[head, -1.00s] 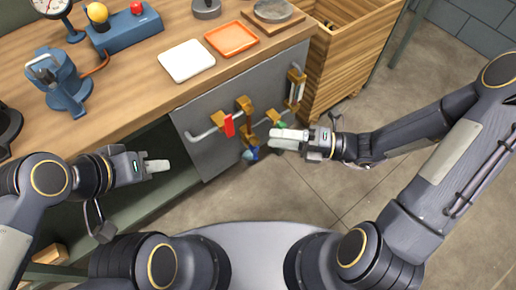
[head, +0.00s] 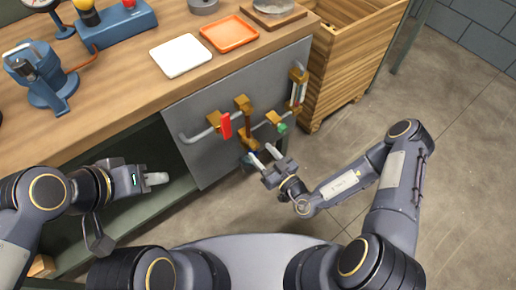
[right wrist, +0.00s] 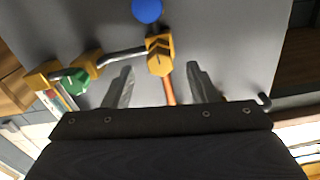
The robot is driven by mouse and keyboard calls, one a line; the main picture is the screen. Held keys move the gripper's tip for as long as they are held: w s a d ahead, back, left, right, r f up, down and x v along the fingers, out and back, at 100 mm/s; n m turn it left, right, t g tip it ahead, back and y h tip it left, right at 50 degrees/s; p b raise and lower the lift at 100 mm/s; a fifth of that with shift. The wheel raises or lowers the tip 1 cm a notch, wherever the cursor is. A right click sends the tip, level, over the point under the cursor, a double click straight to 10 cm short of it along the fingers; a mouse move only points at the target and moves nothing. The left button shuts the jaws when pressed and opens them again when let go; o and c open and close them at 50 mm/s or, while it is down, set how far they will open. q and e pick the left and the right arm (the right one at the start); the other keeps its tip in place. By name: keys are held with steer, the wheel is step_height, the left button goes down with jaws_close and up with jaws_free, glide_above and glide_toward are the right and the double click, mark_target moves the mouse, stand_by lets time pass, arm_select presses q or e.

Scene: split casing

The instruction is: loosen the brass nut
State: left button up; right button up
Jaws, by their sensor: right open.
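The brass nut (right wrist: 160,63) shows in the right wrist view as a hex collar where a copper pipe (right wrist: 169,92) meets a brass fitting (right wrist: 157,42). In the head view it is small, low on the grey panel's pipework (head: 248,132). My right gripper (head: 263,152) is open in front of the panel, just below and right of the nut. In the right wrist view its fingers (right wrist: 158,85) are spread, with the nut ahead between their lines and nothing held. My left gripper (head: 157,179) is off to the left, away from the panel; its finger gap cannot be made out.
The grey panel (head: 190,158) also carries a red lever (head: 226,125), a green knob (head: 282,128) and a gauge glass (head: 297,92). A blue knob (right wrist: 147,10) is close to the nut. A wooden crate (head: 340,85) stands right of the bench. Floor in front is clear.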

mark_target(254, 144)
steer(key=shift+x, duration=1.4)
steer(key=c, duration=1)
steer(key=shift+o, duration=0.2)
